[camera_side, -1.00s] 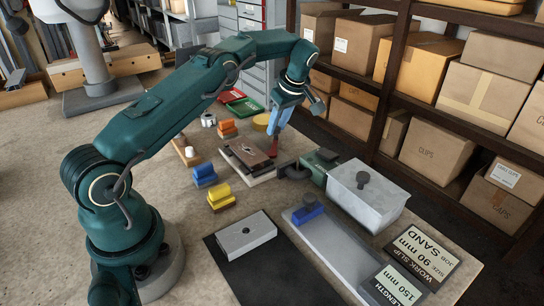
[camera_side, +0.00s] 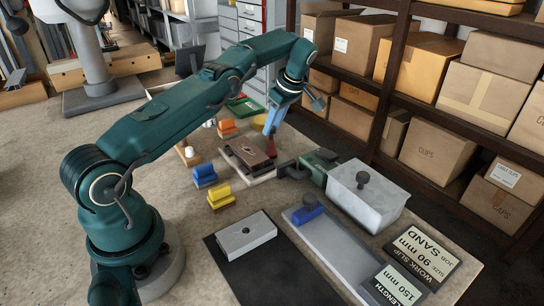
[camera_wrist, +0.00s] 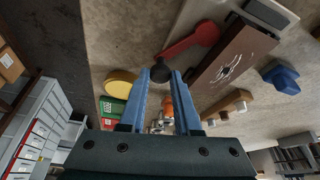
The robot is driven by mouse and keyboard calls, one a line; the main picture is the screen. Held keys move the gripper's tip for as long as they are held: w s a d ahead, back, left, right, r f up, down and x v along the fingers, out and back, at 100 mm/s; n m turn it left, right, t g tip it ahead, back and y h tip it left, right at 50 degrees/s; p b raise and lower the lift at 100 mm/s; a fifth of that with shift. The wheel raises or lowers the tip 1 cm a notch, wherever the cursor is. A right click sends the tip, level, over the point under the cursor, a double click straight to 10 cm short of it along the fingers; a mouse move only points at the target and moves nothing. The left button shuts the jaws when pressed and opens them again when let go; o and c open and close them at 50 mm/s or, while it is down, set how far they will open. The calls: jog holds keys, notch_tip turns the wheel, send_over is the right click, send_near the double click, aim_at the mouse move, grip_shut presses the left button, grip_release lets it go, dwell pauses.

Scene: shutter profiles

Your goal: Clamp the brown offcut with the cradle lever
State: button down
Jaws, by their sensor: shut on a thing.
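The red cradle lever (camera_side: 271,147) is at the offcut's far right end. In the wrist view the lever (camera_wrist: 195,40) reaches beside the offcut and ends in a dark knob (camera_wrist: 160,73). My gripper (camera_side: 271,132) is at the lever's end. Its blue fingers (camera_wrist: 161,78) are shut on the knob. Whether the lever presses on the offcut is not clear.
Orange, blue and yellow blocks (camera_side: 220,195) stand left of the cradle. A green-and-grey device (camera_side: 318,165) and a lidded grey box (camera_side: 367,192) stand close on the right. A grey block (camera_side: 246,236) lies on a dark mat in front.

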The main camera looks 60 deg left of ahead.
jog(key=c, duration=0.6)
grip_release()
jog(key=shift+c, duration=0.2)
jog(key=shift+d, duration=0.1)
